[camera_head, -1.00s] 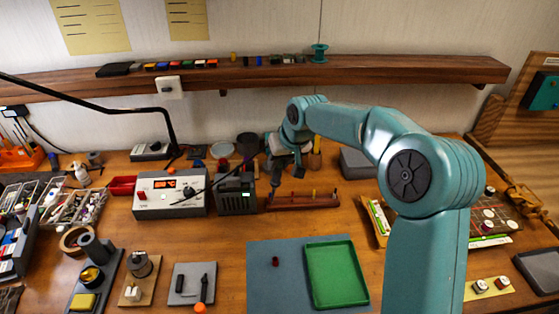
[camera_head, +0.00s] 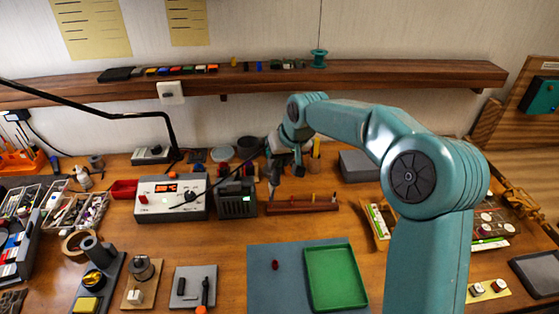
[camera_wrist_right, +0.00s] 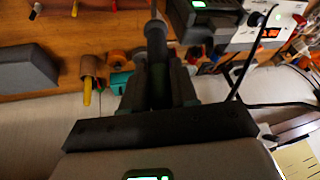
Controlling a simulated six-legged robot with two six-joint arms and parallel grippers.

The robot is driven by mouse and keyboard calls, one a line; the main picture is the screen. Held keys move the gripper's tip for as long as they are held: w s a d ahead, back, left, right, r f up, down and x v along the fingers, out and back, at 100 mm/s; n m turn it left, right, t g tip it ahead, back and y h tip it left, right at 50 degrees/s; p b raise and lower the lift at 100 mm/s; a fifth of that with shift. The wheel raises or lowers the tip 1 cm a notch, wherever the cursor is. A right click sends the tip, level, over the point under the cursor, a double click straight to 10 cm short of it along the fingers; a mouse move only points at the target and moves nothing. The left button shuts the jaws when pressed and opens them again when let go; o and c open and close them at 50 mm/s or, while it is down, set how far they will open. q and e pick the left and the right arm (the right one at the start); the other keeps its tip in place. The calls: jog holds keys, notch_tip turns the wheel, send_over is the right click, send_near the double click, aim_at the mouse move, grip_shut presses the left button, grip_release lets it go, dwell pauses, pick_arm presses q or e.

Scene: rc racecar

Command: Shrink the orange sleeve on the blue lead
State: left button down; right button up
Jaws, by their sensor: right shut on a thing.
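My right gripper (camera_head: 274,166) is at the back middle of the bench, right of the dark station with the green display. It is shut on a dark rod-like tool (camera_wrist_right: 156,42), which looks like a hot-air wand, with its narrow end pointing away from the wrist. In the right wrist view the gripper (camera_wrist_right: 158,75) has the tool between its fingers. I cannot make out the orange sleeve or the blue lead in either view. My left gripper is not in view.
The dark station (camera_head: 236,203) stands beside a white station (camera_head: 171,200) with an orange display. A wooden rack (camera_head: 302,204) lies in front of my gripper. A green tray (camera_head: 337,278) and a small dark-red piece (camera_head: 275,265) are on a blue mat (camera_head: 283,292).

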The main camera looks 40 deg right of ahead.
jog(key=shift+s+a+r+p, duration=0.15)
jog(key=shift+r+p, duration=0.55)
jog(key=shift+r, duration=0.5)
jog(key=shift+s+r+p, duration=0.15)
jog(key=shift+r+p, duration=0.55)
jog(key=shift+r, duration=0.5)
jog(key=shift+f, duration=0.1)
